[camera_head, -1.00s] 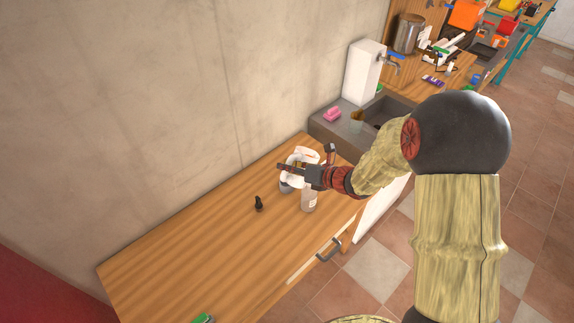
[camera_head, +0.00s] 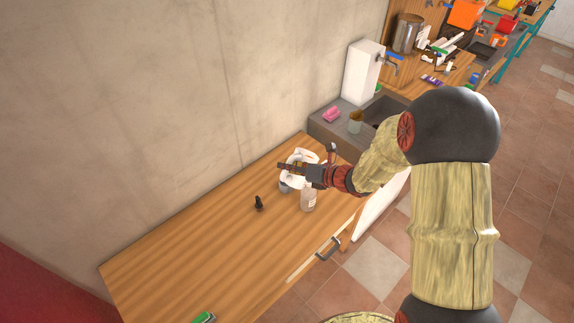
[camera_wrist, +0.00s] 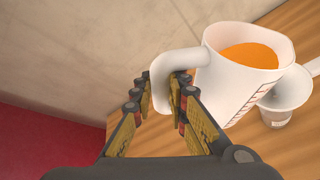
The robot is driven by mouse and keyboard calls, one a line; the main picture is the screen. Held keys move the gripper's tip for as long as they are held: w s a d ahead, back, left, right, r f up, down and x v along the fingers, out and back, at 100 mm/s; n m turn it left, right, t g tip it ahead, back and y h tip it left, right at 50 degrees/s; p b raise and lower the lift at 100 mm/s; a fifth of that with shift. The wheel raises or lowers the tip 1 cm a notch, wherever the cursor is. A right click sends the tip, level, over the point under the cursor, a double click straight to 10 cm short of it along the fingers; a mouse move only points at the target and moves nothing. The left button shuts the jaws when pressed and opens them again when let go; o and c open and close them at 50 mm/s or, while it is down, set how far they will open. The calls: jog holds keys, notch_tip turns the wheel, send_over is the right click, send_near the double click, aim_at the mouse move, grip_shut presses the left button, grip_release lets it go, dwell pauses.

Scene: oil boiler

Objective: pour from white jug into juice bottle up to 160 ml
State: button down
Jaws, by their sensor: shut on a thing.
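The white jug (camera_wrist: 240,75) has a side scale and orange liquid inside. My gripper (camera_wrist: 163,85) is shut on its handle; in the wrist view the fingers sit on both sides of it. The jug looks nearly upright. In the head view the jug (camera_head: 299,156) is partly hidden by my gripper (camera_head: 284,167). A pale grey bottle with a label (camera_head: 308,200) stands on the counter just below my gripper. In the wrist view a white funnel-shaped piece (camera_wrist: 288,88) tops a small labelled container right of the jug. I cannot tell whether this is the same bottle.
A small black object (camera_head: 258,204) stands on the wooden counter (camera_head: 200,240), whose left part is mostly clear. A sink with a pink item (camera_head: 332,114) and a brownish cup (camera_head: 355,121) lies behind right. The concrete wall (camera_head: 150,110) runs along the back.

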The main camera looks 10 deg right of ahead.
jog(key=shift+w+r+p, duration=0.1)
jog(key=shift+r+p, duration=0.2)
jog(key=shift+p, duration=0.1)
jog(key=shift+w+d+r+m+p, duration=0.1)
jog(key=shift+d+r+m+p, duration=0.15)
jog(key=shift+p, duration=0.4)
jog(key=shift+w+m+y+p, duration=0.1)
jog(key=shift+m+y+p, duration=0.25)
jog(key=shift+y+p, duration=0.2)
dwell(0.7)
jog(key=shift+w+d+f+m+g+p, duration=0.2)
jog(key=shift+d+m+g+p, duration=0.1)
jog(key=shift+p, duration=0.4)
jog(key=shift+w+d+f+m+y+p, duration=0.25)
jog(key=shift+f+m+y+p, duration=0.1)
jog(key=shift+p, duration=0.1)
dwell(2.9)
jog(key=shift+w+d+r+m+g+p, duration=0.15)
jog(key=shift+d+m+g+p, duration=0.15)
jog(key=shift+p, duration=0.2)
dwell(1.1)
